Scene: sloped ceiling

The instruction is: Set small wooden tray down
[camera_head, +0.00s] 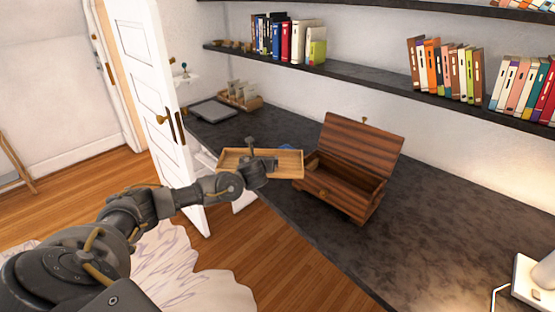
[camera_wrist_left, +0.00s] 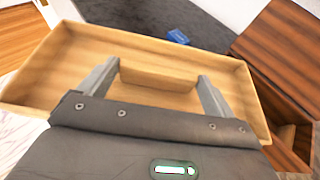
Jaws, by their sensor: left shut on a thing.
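The small wooden tray (camera_head: 290,163) is light wood, shallow and rectangular. In the head view it is at the dark desk's front edge, just left of the open chest. My left gripper (camera_head: 250,148) is shut on it. The left wrist view shows the tray (camera_wrist_left: 45,85) close up, with the fingers of my left gripper (camera_wrist_left: 155,85) on either side of a raised wooden piece inside it. The tray looks roughly level; I cannot tell whether its underside touches the desk. My right gripper is not in view.
An open dark-wood chest (camera_head: 335,195) stands on the desk (camera_head: 440,215), close to the tray's right end. A small blue item (camera_wrist_left: 178,36) lies behind the tray. A wooden organizer (camera_head: 240,98) and dark flat tray (camera_head: 213,110) sit farther back. Desk right of the chest is clear.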

